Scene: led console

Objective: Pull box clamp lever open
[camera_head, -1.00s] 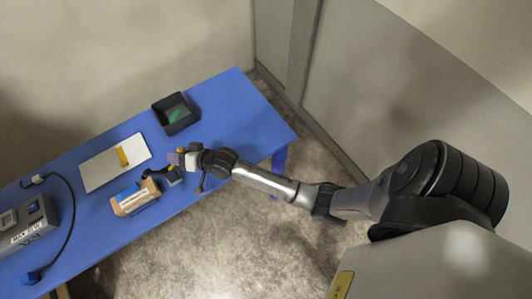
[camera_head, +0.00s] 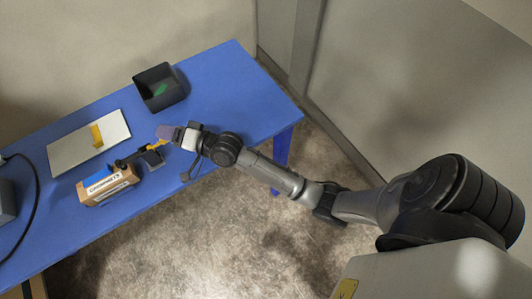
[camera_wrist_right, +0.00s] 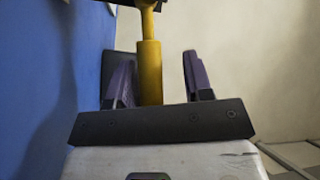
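The box clamp (camera_head: 130,160), dark with yellow parts, sits by a cardboard box (camera_head: 107,187) with a blue top patch, near the table's front edge. My right gripper (camera_head: 167,133) is just right of the clamp, its purple fingers pointing left. In the right wrist view, the yellow lever (camera_wrist_right: 150,72) stands between the two open, spread fingers (camera_wrist_right: 159,78), closer to the left finger, with a visible gap to the right one. Whether the left finger touches it, I cannot tell. My left gripper is out of view.
The blue table (camera_head: 222,88) has free room to the right. A black open bin (camera_head: 153,99) with something green inside stands behind the gripper. A white board (camera_head: 68,152) with a yellow item (camera_head: 97,136) lies behind the box. A black cable (camera_head: 37,200) runs at the left.

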